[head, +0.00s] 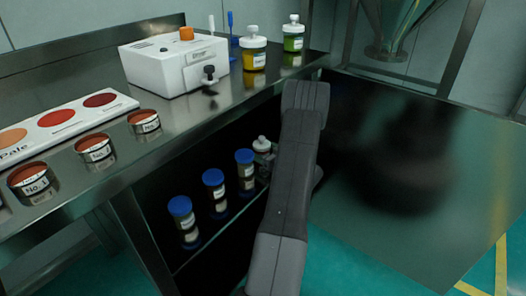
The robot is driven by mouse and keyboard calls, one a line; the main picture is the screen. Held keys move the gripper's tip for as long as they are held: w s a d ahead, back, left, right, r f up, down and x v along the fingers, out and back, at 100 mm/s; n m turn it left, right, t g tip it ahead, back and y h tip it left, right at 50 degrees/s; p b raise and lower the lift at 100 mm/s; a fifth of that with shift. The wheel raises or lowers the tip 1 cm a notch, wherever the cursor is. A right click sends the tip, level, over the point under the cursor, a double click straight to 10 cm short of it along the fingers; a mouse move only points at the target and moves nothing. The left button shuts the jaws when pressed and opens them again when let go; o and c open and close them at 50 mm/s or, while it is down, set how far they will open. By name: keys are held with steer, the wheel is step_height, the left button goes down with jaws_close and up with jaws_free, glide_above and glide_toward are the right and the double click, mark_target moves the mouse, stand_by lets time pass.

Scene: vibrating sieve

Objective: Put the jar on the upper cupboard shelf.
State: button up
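A small jar with a white cap (262,141) is at the opening of the cupboard under the steel bench, just right of a row of blue-capped jars. My gripper (264,158) is at this jar, low on its body, and is largely hidden behind my own arm. I cannot tell whether its fingers are closed on the jar or whether the jar touches the shelf. The cupboard shelf (222,236) shows as a dark board with a pale front edge.
Blue-capped jars stand on the shelf at the left (183,217), middle (215,190) and right (245,170). The bench top (190,112) overhangs the cupboard. On it are a white device (165,65), yellow (254,52) and green (293,38) jars, and several labelled tins.

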steer(key=shift+r, duration=0.1)
steer(key=shift+s+d+r, duration=0.1)
steer(key=shift+s+d, duration=0.05)
steer(key=p+v, duration=0.3)
steer(key=v, duration=0.8)
steer(key=shift+s+d, duration=0.2)
steer(key=shift+s, duration=0.1)
